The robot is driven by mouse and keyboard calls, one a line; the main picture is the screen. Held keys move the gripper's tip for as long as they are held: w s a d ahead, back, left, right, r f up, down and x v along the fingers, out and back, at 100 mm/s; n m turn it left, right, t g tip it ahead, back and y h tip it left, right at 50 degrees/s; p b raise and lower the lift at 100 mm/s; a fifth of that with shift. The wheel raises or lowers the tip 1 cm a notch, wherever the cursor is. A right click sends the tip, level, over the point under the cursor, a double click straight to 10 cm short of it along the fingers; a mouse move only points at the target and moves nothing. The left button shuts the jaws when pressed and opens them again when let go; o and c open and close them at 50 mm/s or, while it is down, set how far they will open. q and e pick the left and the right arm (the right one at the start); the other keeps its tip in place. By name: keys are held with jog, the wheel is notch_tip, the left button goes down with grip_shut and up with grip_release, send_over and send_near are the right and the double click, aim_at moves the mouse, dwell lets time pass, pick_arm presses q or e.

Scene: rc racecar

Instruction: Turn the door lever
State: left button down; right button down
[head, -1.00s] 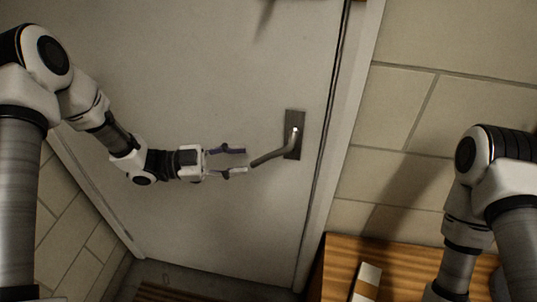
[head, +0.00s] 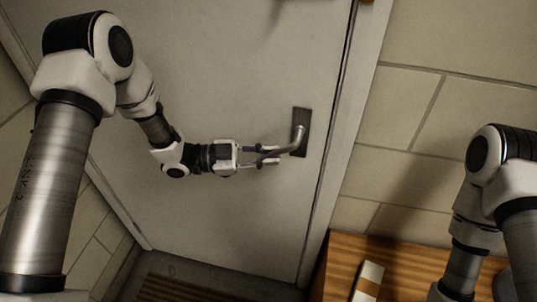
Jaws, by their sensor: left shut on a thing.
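The grey metal door lever (head: 291,145) sticks out to the left from a dark rectangular plate (head: 301,117) near the right edge of the pale door (head: 240,75). It slopes slightly down toward its free end. My left gripper (head: 270,156) comes in from the left and is shut on the free end of the lever, with one finger above and one below it. The fingers hide part of the lever's tip. My right arm is at the right side of the head view, but its gripper is out of view.
A wooden cabinet top (head: 400,262) stands at the bottom right beside the door frame, with a white and brown box (head: 368,282) on it. A tiled wall (head: 425,110) is on the right. A striped mat (head: 180,289) lies on the floor below the door.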

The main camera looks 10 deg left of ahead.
pick_arm(q)
jog(key=shift+a+r+y+p, duration=0.15)
jog(key=shift+r+y+p, duration=0.35)
jog(key=shift+p, duration=0.3)
jog(key=r+y+p, duration=0.1)
jog(key=y+p, duration=0.1)
jog(key=p, duration=0.1)
jog(key=a+r+m+g+y+p, duration=0.1)
jog(key=r+y+p, duration=0.1)
jog(key=p, duration=0.2)
jog(key=shift+r, duration=0.15)
jog(key=shift+a+r+m+y+p, duration=0.1)
jog(key=shift+r+m+y+p, duration=0.1)
jog(key=shift+y+p, duration=0.5)
jog(key=shift+a+r+m+y+p, duration=0.1)
jog(key=shift+r+m+y+p, duration=0.1)
jog(key=shift+y+p, duration=0.5)
jog(key=c, duration=1.1)
grip_release()
jog(key=shift+c, duration=0.2)
